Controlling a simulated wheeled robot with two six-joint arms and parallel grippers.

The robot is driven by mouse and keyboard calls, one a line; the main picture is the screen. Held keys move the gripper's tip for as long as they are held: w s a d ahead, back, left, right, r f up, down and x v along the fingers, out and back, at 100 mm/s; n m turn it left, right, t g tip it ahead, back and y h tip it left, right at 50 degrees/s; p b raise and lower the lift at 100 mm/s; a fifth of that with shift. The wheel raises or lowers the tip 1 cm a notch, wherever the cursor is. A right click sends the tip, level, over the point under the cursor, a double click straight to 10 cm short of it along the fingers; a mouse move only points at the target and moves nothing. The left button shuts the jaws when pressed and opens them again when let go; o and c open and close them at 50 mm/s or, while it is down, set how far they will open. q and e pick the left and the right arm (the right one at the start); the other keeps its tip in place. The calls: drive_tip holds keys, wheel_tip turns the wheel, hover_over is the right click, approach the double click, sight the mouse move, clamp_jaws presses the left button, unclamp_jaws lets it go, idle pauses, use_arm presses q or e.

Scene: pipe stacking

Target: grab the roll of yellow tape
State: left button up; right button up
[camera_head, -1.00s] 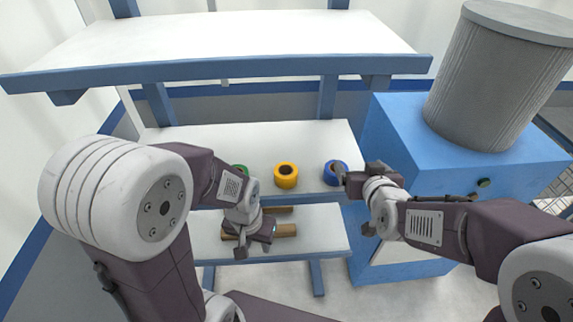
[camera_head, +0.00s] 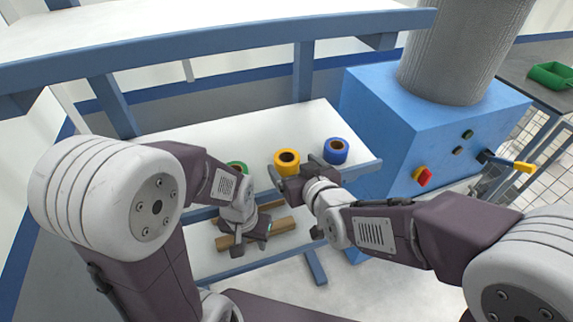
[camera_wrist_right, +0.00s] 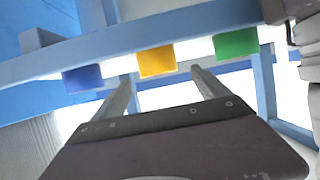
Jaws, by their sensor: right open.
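The roll of yellow tape (camera_head: 291,168) lies on the white middle shelf (camera_head: 200,137), between a blue roll (camera_head: 336,151) and a green roll (camera_head: 238,165). My right gripper (camera_head: 276,178) is at the shelf's front edge, just in front of the yellow roll. In the right wrist view its two fingers (camera_wrist_right: 160,78) are apart and empty, and the yellow roll (camera_wrist_right: 157,62) shows beyond the gap between them. My left gripper (camera_head: 248,246) is lower, over the lower shelf; its finger opening is not clear.
Brown bars (camera_head: 284,225) lie on the lower shelf by my left gripper. A blue beam (camera_head: 200,56) of the upper shelf runs above the rolls. A blue cabinet (camera_head: 390,120) with a grey cylinder (camera_head: 455,50) stands to the right.

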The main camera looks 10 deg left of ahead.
sight(283, 154)
drive_tip(key=x, duration=0.9)
drive_tip(key=shift+d, duration=0.1)
drive_tip(key=shift+s+d+r, duration=0.1)
drive_tip(key=shift+r, duration=0.05)
drive_tip(key=shift+c, duration=0.4)
drive_tip(key=c, duration=1.5)
